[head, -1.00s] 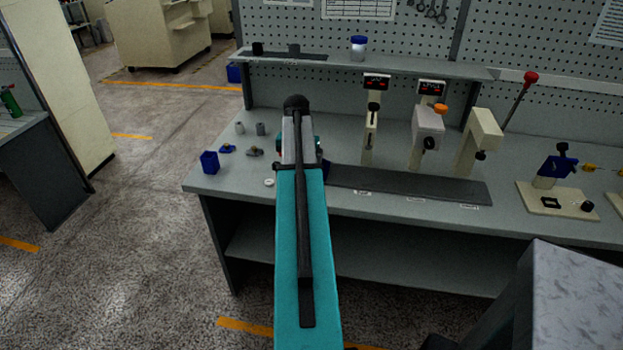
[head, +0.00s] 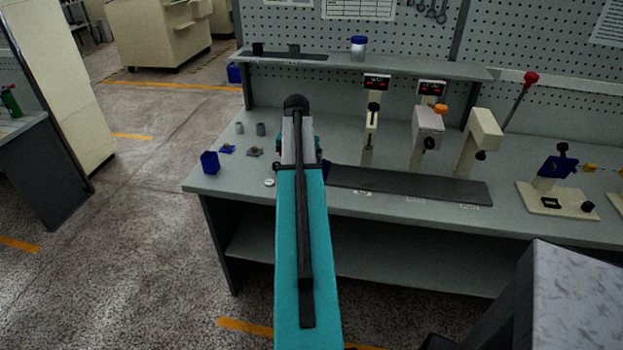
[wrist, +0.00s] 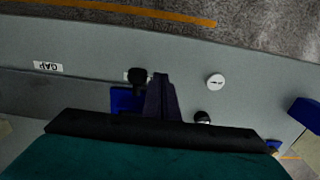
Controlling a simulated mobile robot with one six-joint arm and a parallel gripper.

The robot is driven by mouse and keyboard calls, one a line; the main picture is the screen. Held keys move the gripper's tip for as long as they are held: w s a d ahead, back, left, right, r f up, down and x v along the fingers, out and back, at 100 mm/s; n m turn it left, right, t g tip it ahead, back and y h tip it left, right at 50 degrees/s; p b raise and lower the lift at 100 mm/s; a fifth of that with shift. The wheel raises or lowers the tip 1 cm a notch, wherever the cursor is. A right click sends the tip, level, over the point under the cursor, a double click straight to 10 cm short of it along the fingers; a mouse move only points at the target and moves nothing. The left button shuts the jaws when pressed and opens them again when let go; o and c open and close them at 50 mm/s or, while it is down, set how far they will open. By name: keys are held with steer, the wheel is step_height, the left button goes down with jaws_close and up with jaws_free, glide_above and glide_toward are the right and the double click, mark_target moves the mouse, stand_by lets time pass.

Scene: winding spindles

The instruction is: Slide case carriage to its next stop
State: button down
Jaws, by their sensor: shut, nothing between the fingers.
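A blue block with a black knob, which looks like the case carriage (wrist: 122,100), shows in the wrist view just left of my fingers. In the head view only a small dark blue part of it (head: 326,169) seems to show, right of my arm at the left end of a dark strip. The rest is hidden by my arm. My gripper (wrist: 161,78) is shut and empty, its fingers close beside the block and knob. I cannot tell whether they touch. In the head view my gripper is hidden behind the arm.
The dark strip (head: 415,186) runs right along the bench (head: 360,205), past gauge stands (head: 370,135) and a cream press head (head: 478,140). Its middle looks clear. A blue cup (head: 209,162) and small parts stand at the left. A white disc (wrist: 215,81) lies near my fingers.

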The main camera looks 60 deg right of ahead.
steer(key=shift+f, duration=0.1)
stand_by(0.6)
steer(key=shift+f+b, duration=0.45)
steer(key=shift+f, duration=1.1)
steer(key=shift+s+a+f, duration=0.1)
steer(key=shift+a+f, duration=0.05)
steer(key=shift+s, duration=0.1)
steer(key=shift+s+f, duration=0.1)
steer(key=shift+s, duration=0.15)
steer(key=shift+w+d+r+p, duration=0.1)
steer(key=shift+d+r+p, duration=0.1)
steer(key=shift+r+p, duration=0.65)
steer(key=r+p, duration=0.1)
steer(key=r, duration=0.1)
steer(key=w+r+p, duration=0.1)
steer(key=r+p, duration=0.1)
steer(key=r, duration=0.1)
steer(key=shift+w+a+r, duration=0.1)
steer(key=shift+a+r, duration=0.05)
steer(key=shift+r, duration=0.2)
